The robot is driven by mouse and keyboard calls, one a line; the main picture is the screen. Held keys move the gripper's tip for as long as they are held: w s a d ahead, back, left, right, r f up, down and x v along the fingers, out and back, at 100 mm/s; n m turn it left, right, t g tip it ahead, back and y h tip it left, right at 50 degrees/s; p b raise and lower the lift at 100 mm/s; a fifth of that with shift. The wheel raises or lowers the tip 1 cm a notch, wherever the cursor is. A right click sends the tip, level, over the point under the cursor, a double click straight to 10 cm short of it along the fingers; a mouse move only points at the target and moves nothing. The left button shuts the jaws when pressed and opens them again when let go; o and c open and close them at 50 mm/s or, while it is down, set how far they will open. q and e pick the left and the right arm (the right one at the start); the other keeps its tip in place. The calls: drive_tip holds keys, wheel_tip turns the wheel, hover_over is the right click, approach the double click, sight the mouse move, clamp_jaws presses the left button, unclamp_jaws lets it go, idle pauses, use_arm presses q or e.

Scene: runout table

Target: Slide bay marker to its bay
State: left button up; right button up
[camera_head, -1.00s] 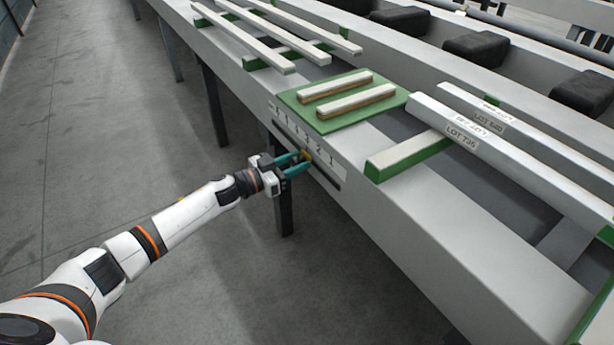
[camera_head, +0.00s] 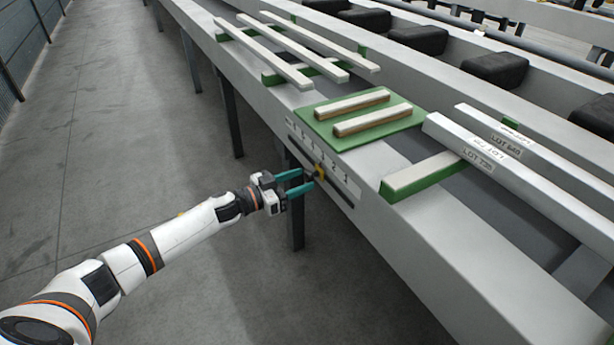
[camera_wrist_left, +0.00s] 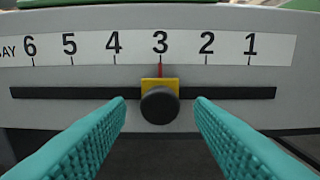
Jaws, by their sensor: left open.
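The bay marker (camera_wrist_left: 159,102) is a yellow slider with a round dark knob and a red pointer, on a dark slot (camera_wrist_left: 70,93) in the table's side. In the left wrist view its pointer lines up with 3 on the white bay scale (camera_wrist_left: 185,49), which reads 6 to 1 from left to right. The marker also shows small in the head view (camera_head: 319,171). My left gripper (camera_head: 306,180) is open in front of the marker. In the left wrist view its teal fingers (camera_wrist_left: 160,112) are spread to either side of the knob, apart from it. My right gripper is out of view.
The runout table (camera_head: 400,255) runs diagonally across the head view. On it are a green pad (camera_head: 392,122) with two short bars, several long pale bars (camera_head: 265,52), and bars labelled LOT (camera_head: 530,165). Clear floor (camera_head: 130,110) lies left of the table.

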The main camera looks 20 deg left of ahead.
use_arm(q)
drive_tip(key=p+v, duration=0.1)
drive_tip(key=v, duration=0.7)
drive_tip(key=shift+s+a, duration=0.25)
drive_tip(key=shift+s, duration=0.05)
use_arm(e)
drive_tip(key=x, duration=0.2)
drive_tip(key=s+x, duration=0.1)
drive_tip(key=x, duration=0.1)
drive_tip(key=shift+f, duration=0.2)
